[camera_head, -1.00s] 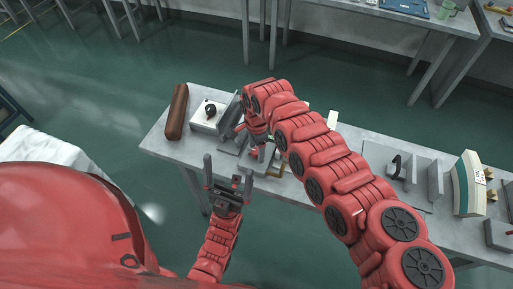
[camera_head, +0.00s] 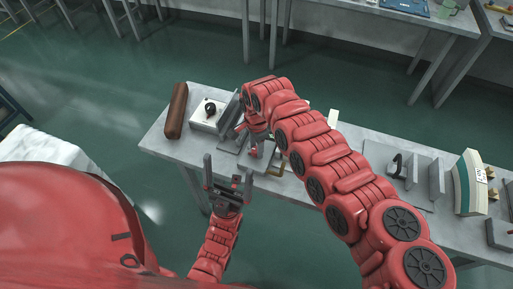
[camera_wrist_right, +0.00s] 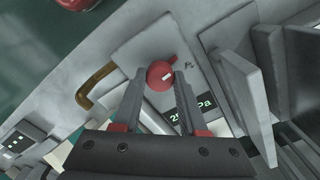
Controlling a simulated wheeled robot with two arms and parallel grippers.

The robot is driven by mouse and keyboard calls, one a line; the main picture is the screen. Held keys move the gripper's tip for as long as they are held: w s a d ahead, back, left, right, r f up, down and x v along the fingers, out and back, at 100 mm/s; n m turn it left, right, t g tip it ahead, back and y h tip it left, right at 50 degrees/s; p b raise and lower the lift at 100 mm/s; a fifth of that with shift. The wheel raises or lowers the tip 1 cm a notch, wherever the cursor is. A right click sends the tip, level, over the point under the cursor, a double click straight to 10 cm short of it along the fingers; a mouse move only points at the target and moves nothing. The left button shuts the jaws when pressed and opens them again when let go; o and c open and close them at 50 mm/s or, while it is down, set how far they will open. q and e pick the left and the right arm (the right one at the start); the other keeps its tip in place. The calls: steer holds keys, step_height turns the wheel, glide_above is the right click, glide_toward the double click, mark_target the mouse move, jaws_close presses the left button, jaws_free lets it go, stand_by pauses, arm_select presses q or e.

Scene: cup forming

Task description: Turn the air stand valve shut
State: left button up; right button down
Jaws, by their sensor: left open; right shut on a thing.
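The air stand valve shows in the right wrist view as a red round knob (camera_wrist_right: 161,75) with a short red lever reaching up and right. It sits on a grey plate. My right gripper (camera_wrist_right: 160,78) has its two fingers on either side of the red knob and is shut on it. In the head view my right gripper (camera_head: 246,140) is over the stand, mostly hidden by the red arm. My left gripper (camera_head: 228,178) is open and empty, in front of the table's near edge.
A digital display (camera_wrist_right: 190,112) lies below the knob, partly covered by the fingers. Upright grey plates (camera_wrist_right: 245,95) stand close to the right. A brass-coloured bent handle (camera_wrist_right: 95,85) is on the left. A white box with a black dial (camera_head: 210,111) and a brown roll (camera_head: 177,110) are at the table's left.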

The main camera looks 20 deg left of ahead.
steer(key=n+b, duration=0.2)
steer(key=n, duration=0.2)
steer(key=shift+f+b, duration=0.2)
steer(key=shift+b, duration=0.1)
steer(key=n+b, duration=0.3)
steer(key=n, duration=0.1)
steer(key=shift+n, duration=0.4)
steer(key=n+b, duration=0.3)
steer(key=n, duration=0.1)
steer(key=shift+r+n+b, duration=0.15)
steer(key=shift+n+b, duration=0.8)
steer(key=shift+n, duration=0.95)
steer(key=shift+c, duration=2.2)
jaws_free()
steer(key=shift+r, duration=0.1)
